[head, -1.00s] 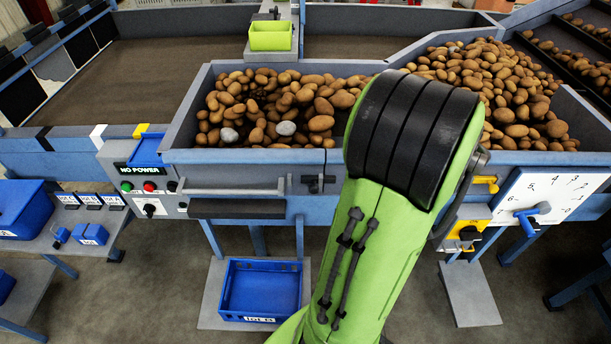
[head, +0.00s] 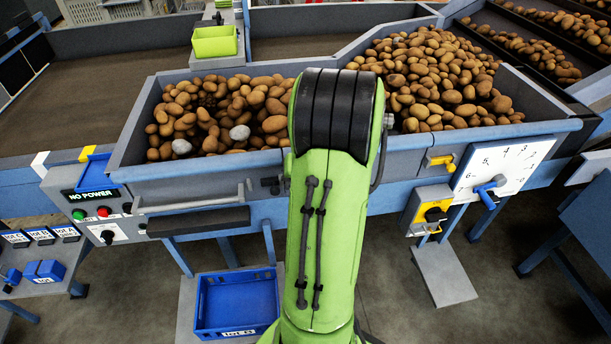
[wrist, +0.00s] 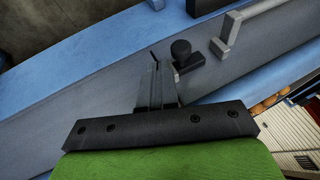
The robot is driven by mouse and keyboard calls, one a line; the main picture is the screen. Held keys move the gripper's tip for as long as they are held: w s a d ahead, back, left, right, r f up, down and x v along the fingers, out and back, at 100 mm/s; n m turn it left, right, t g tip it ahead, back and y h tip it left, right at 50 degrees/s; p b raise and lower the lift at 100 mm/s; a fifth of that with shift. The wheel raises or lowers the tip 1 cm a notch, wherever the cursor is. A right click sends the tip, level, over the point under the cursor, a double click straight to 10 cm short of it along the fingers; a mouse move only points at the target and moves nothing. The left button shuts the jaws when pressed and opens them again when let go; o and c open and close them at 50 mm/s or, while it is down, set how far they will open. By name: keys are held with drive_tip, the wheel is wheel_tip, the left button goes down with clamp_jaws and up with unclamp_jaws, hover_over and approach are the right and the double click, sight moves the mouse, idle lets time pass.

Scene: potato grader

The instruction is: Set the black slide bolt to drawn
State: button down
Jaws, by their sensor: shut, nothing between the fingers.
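The black slide bolt (head: 270,184) is on the front of the grader, just left of my arm in the head view, which hides part of it. In the wrist view its dark round knob (wrist: 181,49) stands out from the grey panel. My gripper (wrist: 162,72) is shut and empty in the wrist view, its fingertips close beside the knob on the left. I cannot tell whether they touch it. The gripper is hidden behind my arm in the head view.
A grey bar handle (head: 190,204) lies left of the bolt; its end (wrist: 228,36) shows in the wrist view. The power panel (head: 92,208) is further left, the yellow switch box (head: 428,208) and dial (head: 503,168) to the right. A blue crate (head: 237,303) sits below.

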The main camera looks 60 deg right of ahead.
sight(267, 186)
drive_tip(key=shift+w+a+f, duration=0.35)
drive_tip(key=shift+w+a, duration=0.15)
drive_tip(key=shift+w, duration=0.2)
drive_tip(key=w+a, duration=0.3)
drive_tip(key=shift+w+b, duration=0.15)
drive_tip(key=shift+b, duration=0.2)
drive_tip(key=shift+r, duration=0.1)
